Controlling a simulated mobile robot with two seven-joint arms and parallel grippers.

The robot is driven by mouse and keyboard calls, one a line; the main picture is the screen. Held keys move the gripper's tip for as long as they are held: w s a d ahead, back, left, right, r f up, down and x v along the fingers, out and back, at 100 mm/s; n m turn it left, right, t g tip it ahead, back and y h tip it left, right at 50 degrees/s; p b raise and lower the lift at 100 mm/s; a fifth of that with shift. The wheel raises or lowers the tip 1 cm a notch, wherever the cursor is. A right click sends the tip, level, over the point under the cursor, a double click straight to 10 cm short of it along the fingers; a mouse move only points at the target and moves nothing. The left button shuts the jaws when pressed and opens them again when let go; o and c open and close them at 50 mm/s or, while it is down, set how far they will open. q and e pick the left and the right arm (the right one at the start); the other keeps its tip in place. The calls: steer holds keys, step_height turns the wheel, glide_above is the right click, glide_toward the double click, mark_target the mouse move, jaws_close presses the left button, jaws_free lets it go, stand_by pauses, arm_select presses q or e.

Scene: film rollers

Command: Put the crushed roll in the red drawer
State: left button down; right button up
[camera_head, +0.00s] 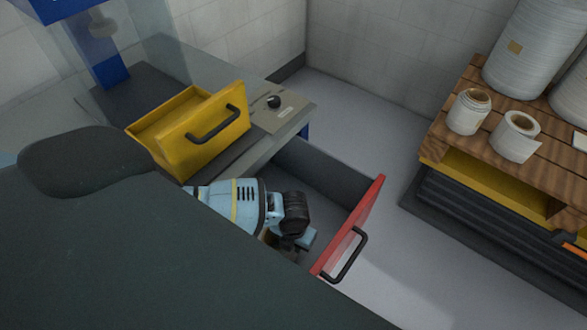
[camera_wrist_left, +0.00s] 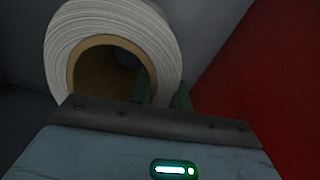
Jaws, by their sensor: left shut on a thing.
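The red drawer (camera_head: 352,228) is pulled open, with its black handle facing right. My left gripper (camera_head: 306,243) is low inside the drawer opening, behind the red front. In the left wrist view a white roll (camera_wrist_left: 62,62) with a brown core is at the gripper. The gripper (camera_wrist_left: 166,96) is shut on the roll's wall, with one green finger in the core and one outside. The roll looks slightly oval. The red drawer front (camera_wrist_left: 265,85) is close on the right there. In the head view my arm and gripper hide the roll. My right gripper is out of view.
A yellow drawer box (camera_head: 180,125) with a black handle stands open above and left of the red drawer. A wooden pallet (camera_head: 465,150) at the right bears two small white rolls (camera_head: 467,113) (camera_head: 514,138) and large rolls (camera_head: 530,55). Grey floor lies between.

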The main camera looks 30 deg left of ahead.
arm_select(q)
steer(key=shift+w+r, duration=0.1)
steer(key=c, duration=1.3)
jaws_free()
steer(key=shift+f, duration=0.2)
step_height(320, 180, up, 12)
steer(key=shift+p, duration=0.95)
steer(key=shift+r, duration=0.2)
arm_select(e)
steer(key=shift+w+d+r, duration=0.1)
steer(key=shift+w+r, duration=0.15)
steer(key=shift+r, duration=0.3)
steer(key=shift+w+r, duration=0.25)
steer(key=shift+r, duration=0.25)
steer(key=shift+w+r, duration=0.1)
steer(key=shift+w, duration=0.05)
